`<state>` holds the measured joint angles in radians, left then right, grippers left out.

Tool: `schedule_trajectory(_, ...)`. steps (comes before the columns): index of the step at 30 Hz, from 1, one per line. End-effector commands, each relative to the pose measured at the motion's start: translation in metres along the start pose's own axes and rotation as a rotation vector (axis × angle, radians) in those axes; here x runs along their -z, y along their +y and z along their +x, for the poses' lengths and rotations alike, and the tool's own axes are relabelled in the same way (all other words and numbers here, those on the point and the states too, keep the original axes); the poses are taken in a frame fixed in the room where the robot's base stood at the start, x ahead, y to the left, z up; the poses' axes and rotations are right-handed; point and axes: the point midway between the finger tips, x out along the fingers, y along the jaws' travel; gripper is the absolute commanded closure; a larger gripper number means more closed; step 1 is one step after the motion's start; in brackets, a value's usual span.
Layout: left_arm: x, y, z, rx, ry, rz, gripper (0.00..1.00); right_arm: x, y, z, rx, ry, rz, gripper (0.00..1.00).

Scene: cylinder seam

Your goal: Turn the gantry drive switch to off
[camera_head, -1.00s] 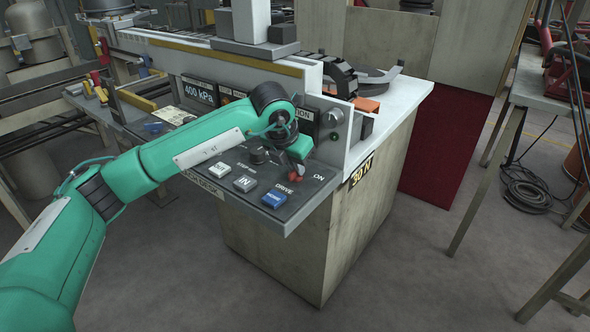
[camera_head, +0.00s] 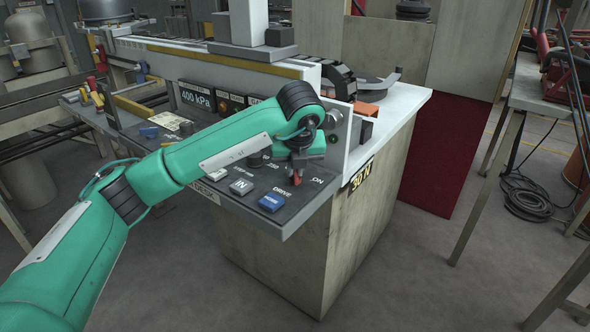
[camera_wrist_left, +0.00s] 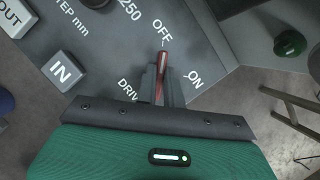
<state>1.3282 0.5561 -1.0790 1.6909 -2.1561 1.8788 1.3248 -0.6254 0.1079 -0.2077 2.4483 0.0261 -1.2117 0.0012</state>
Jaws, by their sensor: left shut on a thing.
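The drive switch is a red lever (camera_head: 299,184) on the sloping desk panel, between the DRIVE and ON labels in the head view. In the left wrist view the red lever (camera_wrist_left: 163,58) stands between my fingers, and its visible end points at the OFF label (camera_wrist_left: 162,31). The ON label (camera_wrist_left: 195,79) is to the right of it. My left gripper (camera_head: 297,168) reaches down over the switch from the left. Its fingers (camera_wrist_left: 162,82) are shut on the lever from both sides and hide its lower part. My right gripper is not in view.
A blue button (camera_head: 272,202) and a grey IN button (camera_head: 241,186) sit close by on the desk panel. A dark knob (camera_head: 256,159) is behind them. A green button (camera_wrist_left: 290,43) is on the upright face. Open floor lies in front of the desk.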

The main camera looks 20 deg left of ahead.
Motion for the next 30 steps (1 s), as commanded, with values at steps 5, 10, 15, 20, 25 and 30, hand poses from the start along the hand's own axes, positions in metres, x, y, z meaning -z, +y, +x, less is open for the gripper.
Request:
schedule_trajectory(5, -0.0008, -0.0004, -0.0007, -0.011, -0.002, -0.030, 1.00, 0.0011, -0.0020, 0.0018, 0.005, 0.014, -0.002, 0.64)
schedule_trajectory(10, -0.0009, -0.0002, -0.0008, -0.014, -0.002, -0.038, 1.00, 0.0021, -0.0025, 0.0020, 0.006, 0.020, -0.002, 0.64)
schedule_trajectory(15, -0.0009, -0.0001, -0.0008, -0.014, -0.001, -0.038, 1.00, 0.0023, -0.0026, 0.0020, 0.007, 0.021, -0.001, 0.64)
schedule_trajectory(20, -0.0009, -0.0001, -0.0007, -0.014, -0.001, -0.038, 0.79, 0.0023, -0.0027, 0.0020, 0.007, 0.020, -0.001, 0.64)
schedule_trajectory(25, -0.0005, -0.0002, -0.0003, -0.014, 0.000, -0.036, 0.69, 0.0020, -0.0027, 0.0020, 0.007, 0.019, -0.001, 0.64)
schedule_trajectory(30, -0.0004, -0.0003, -0.0009, -0.014, 0.000, -0.035, 0.69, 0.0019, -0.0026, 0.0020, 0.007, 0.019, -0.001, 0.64)
